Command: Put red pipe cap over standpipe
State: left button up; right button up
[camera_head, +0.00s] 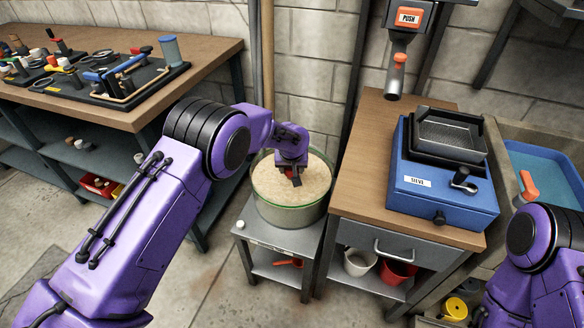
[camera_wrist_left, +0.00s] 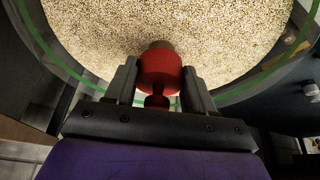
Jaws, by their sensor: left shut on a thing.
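My left gripper (camera_head: 293,172) is over the round tub (camera_head: 290,216) of pale granules in the head view. It is shut on the red pipe cap (camera_wrist_left: 160,70), which sits between the two dark fingers in the left wrist view (camera_wrist_left: 159,85). Only a small bit of red shows at the fingers in the head view.
The tub stands on a small grey stand (camera_head: 277,238). Right of it is a wood-topped bench (camera_head: 365,190) with a blue sieve machine (camera_head: 445,195). A workbench (camera_head: 130,110) with pipe fittings is at the left. An orange-tipped nozzle (camera_head: 398,72) hangs above the right bench.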

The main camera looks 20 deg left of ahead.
pick_arm(q)
jog(key=shift+f, duration=0.65)
dwell(0.4)
jog(key=o, duration=0.7)
jog(key=shift+o, duration=0.2)
jog(key=shift+r, duration=0.1)
jog(key=shift+p+v, duration=0.8)
jog(key=shift+v, duration=0.05)
jog(key=p+v, duration=0.9)
jog(key=shift+p, duration=0.3)
jog(key=shift+s, duration=0.1)
